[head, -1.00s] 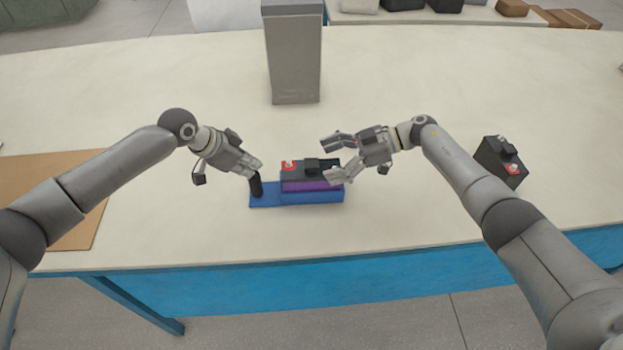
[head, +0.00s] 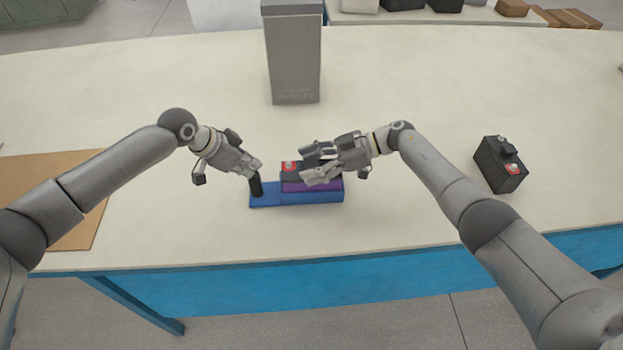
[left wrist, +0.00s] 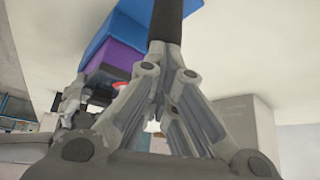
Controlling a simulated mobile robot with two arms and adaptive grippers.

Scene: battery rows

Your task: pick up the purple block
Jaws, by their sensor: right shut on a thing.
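The purple block (head: 298,187) has a black top with a red-rimmed terminal. It rests on a blue tray (head: 266,199) near the table's front edge. It also shows in the left wrist view (left wrist: 118,57). My right gripper (head: 312,165) is over the block's black top, shut on it; its fingers hide the black handle.
A tall grey box (head: 293,60) stands behind the tray. A black battery (head: 500,165) with a red terminal stands on the right. A brown board (head: 75,215) lies at the left. The white tabletop (head: 420,80) is otherwise mostly clear.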

